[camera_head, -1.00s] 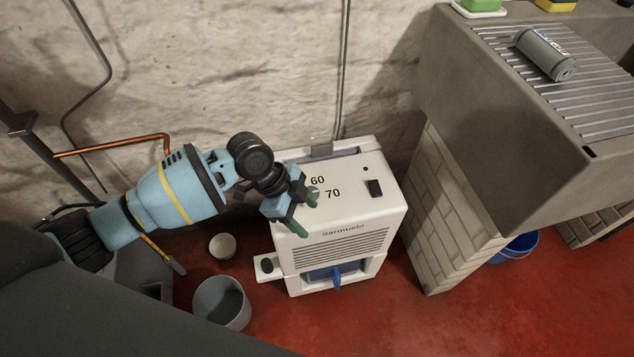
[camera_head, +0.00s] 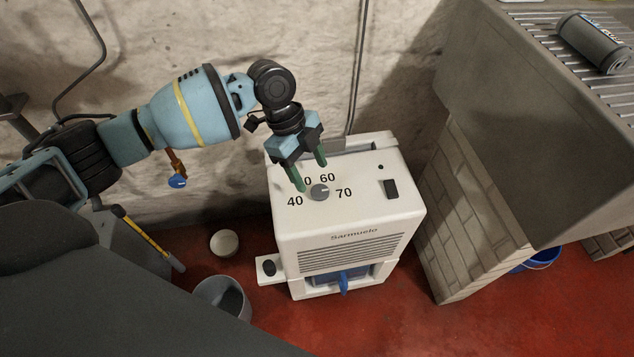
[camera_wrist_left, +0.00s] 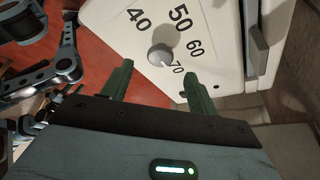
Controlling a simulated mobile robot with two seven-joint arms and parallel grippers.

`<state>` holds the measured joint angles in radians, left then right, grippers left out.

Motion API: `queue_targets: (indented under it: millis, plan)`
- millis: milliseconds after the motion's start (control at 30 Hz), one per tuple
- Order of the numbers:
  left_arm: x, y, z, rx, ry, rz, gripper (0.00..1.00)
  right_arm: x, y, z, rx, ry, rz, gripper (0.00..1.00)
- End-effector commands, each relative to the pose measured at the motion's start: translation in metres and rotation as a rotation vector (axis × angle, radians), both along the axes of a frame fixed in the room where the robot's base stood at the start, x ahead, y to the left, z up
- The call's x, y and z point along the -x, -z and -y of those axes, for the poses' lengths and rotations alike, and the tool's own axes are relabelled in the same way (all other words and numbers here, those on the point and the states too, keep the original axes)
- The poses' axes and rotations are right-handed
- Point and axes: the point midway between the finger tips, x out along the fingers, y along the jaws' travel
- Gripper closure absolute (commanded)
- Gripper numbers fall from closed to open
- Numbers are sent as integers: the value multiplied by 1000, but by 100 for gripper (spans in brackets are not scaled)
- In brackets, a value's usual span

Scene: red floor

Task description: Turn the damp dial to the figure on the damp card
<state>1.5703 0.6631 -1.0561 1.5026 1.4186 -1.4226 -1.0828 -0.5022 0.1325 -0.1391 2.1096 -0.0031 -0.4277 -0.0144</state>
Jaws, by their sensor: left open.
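The damp dial is a small grey round knob (camera_head: 320,192) on top of a white dehumidifier (camera_head: 346,216). Figures 40, 50, 60 and 70 curve around it, with the 50 partly hidden by a finger in the head view. In the left wrist view the knob (camera_wrist_left: 160,55) has a pale mark that seems to point at 70. My left gripper (camera_head: 311,176) is open and empty, its green fingers pointing down just behind and left of the knob. In the left wrist view the fingertips (camera_wrist_left: 158,69) flank the knob, apart from it. I cannot make out a damp card.
A grey bucket (camera_head: 222,298) and a white round pot (camera_head: 224,243) stand on the floor left. A brick-sided grey sink (camera_head: 530,130) stands close on the right.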

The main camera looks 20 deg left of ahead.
Motion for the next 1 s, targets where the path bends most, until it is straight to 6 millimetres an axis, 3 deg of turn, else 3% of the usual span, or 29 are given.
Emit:
queue_targets:
  millis: [100, 300, 700, 1000]
  plan:
    - [2, 20, 8, 0, 0, -3, 41, 4, 6, 1, 2, 1, -10, 64]
    - [3, 39, 15, 0, -1, -3, 41, 6, 10, 3, 5, 2, -18, 64]
    - [3, 44, 18, 1, -1, -1, 42, 6, 11, 3, 5, 2, -17, 64]
    - [4, 44, 18, 1, -1, -1, 81, 2, 10, 3, 4, 2, -9, 64]
